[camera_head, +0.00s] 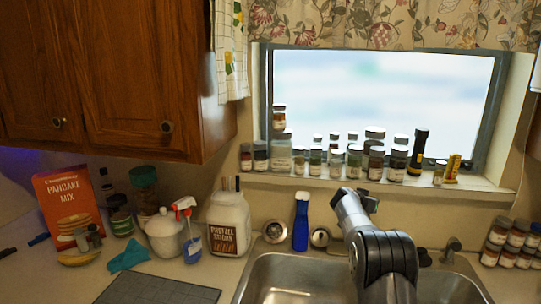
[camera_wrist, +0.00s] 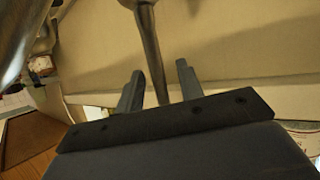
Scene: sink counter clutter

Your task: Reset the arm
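My gripper (camera_wrist: 158,78) shows in the wrist view with its two dark fingers apart. A metal pole or spout (camera_wrist: 149,45) shows in the gap between the fingers. I cannot tell whether it lies between them or behind them, and no contact is visible. In the head view my arm reaches over the sink (camera_head: 285,262) toward the wall below the window. The fingers cannot be made out clearly there, and my arm hides the middle of the sink's back edge.
Spice jars (camera_head: 355,161) line the windowsill beyond my arm. A blue bottle (camera_head: 301,222) stands behind the sink, left of my arm. A pretzel jar (camera_head: 229,226), spray bottle (camera_head: 191,243) and pancake mix box (camera_head: 68,205) stand on the left counter. Stacked jars (camera_head: 509,241) stand right.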

